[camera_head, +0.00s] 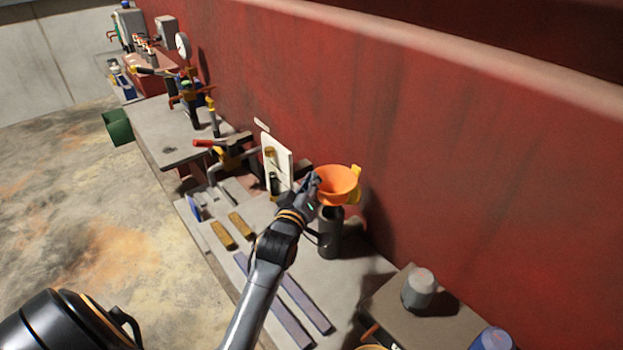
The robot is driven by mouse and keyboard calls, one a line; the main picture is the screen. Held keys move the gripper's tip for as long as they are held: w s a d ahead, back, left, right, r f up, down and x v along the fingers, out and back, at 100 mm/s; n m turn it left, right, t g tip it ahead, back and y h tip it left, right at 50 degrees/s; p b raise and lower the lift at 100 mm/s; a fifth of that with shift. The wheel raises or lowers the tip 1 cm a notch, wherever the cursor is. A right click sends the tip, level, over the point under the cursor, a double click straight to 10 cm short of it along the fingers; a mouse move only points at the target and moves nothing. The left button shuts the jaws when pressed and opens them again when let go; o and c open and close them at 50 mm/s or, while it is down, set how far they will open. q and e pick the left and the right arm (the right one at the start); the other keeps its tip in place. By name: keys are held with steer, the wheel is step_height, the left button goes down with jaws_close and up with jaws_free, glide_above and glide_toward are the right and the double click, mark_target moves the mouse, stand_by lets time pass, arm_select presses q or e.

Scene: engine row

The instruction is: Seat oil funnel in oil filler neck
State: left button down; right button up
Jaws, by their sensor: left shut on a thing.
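The orange oil funnel (338,183) is in the middle of the head view, with its wide mouth up and a yellow piece at its right side. My left gripper (315,188) is shut on the funnel at the left of its rim. The oil filler neck (330,232) is a dark upright cylinder directly below the funnel on the grey bench. The funnel's lower end is close over the top of the neck, and I cannot tell whether it is inside. My right gripper is not in view.
A white upright plate (283,160) stands just behind my left gripper. Long bars (296,300) and brown blocks (222,236) lie on the bench. A box with a grey cap (419,288) is at lower right. The red wall (470,180) runs close behind.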

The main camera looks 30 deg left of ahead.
arm_select(q)
step_height(320, 180, down, 6)
steer(key=b, duration=0.3)
steer(key=shift+r, duration=0.2)
stand_by(0.6)
steer(key=c, duration=1.3)
jaws_free()
steer(key=shift+s+f, duration=0.1)
steer(key=shift+s, duration=0.05)
steer(key=v, duration=1.2)
